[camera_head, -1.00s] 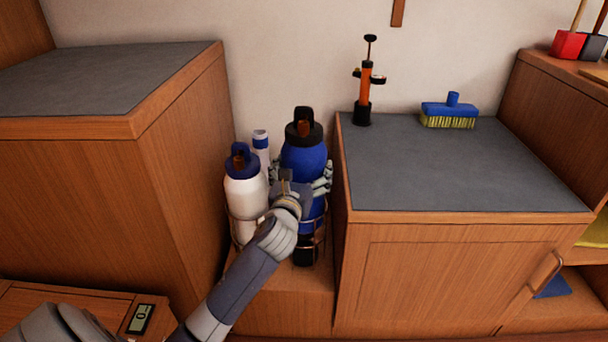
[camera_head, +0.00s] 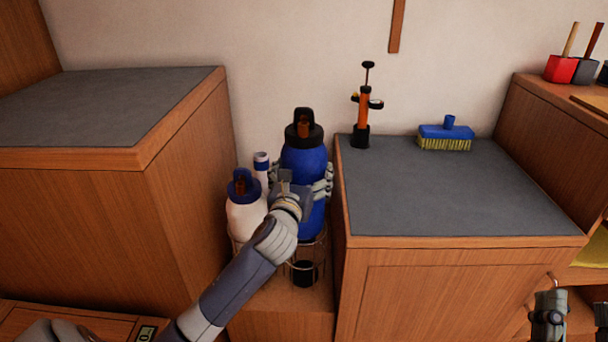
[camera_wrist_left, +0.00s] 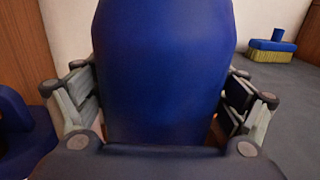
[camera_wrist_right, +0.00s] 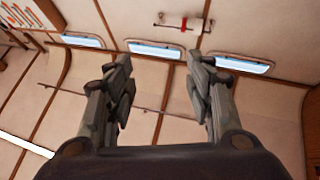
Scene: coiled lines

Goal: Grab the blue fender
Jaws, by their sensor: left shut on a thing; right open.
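The blue fender (camera_head: 304,166) is a tall blue cylinder with a black top and an orange-brown piece in its loop. It stands upright between the two wooden cabinets. My left gripper (camera_head: 302,184) is shut around its middle, one finger on each side. In the left wrist view the fender (camera_wrist_left: 162,75) fills the space between the fingers. Its lower end is at the wire holder (camera_head: 306,262); the forearm hides part of this. My right gripper (camera_wrist_right: 160,85) is open and empty in the right wrist view, pointing at the ceiling and windows. It also shows at the head view's lower right.
A white fender (camera_head: 245,216) with a blue top stands close on the left, with a white and blue roll (camera_head: 262,168) behind it. An orange pump (camera_head: 363,115) and a blue brush (camera_head: 446,134) stand on the grey right counter (camera_head: 440,190). Cabinet walls flank the gap.

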